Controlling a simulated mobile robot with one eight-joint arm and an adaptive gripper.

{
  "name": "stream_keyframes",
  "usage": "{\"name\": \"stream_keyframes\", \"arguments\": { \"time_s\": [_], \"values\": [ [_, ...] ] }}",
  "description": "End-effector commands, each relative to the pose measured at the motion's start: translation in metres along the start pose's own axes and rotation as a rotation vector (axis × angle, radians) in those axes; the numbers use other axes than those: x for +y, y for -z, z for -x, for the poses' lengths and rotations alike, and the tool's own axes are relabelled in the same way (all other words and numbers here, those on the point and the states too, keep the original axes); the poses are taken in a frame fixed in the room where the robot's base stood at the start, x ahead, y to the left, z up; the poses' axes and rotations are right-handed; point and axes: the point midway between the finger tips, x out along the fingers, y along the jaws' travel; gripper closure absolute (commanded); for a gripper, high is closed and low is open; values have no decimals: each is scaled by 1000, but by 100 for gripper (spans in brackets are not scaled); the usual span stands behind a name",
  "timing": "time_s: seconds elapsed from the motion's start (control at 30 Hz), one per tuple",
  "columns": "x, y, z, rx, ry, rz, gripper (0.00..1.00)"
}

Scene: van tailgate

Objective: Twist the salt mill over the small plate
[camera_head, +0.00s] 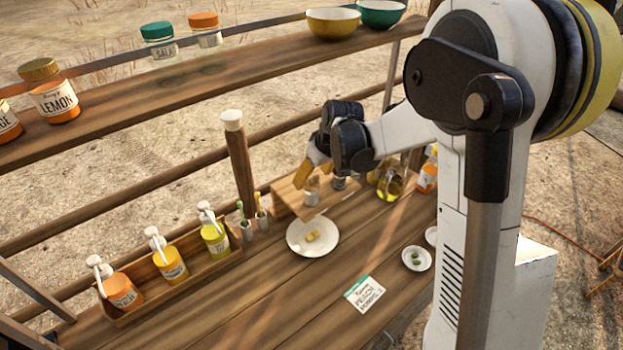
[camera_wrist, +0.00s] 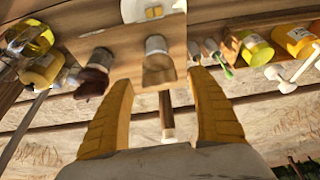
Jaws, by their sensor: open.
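A small mill with a light brown top and grey lower part (camera_wrist: 157,64) stands on a wooden board (camera_wrist: 125,48); no label is readable. In the head view its grey lower part (camera_head: 312,192) shows below my fingers. My gripper (camera_head: 308,170) is open, its yellow fingertips (camera_wrist: 162,78) spread to either side of the light brown top; contact cannot be told. A similar mill with a dark top (camera_wrist: 95,76) stands beside it. A white plate (camera_head: 296,242) with yellow pieces lies in front of the board. A smaller white plate (camera_head: 408,263) with green pieces lies to the right.
A tall wooden post-like object with a white cap (camera_head: 239,160) stands left of the board. A crate (camera_head: 205,268) of pump bottles is at the left. A glass oil container (camera_head: 389,187) is behind my arm. A card (camera_head: 364,293) lies in front. A shelf (camera_head: 225,72) holds jars and bowls.

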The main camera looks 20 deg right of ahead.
Motion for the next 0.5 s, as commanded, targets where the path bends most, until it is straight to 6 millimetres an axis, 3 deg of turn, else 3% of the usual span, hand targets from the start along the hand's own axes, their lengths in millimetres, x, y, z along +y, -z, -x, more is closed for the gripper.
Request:
{"name": "stream_keyframes", "arguments": {
  "time_s": [0.13, 0.4, 0.43, 0.5],
  "values": [
    [0, 0, -11, 0, 0, 0, 32],
    [0, 0, -12, 0, 0, 0, 32],
    [0, 0, -12, 0, 0, 0, 36],
    [0, 0, -12, 0, 0, 0, 58]
  ]
}}
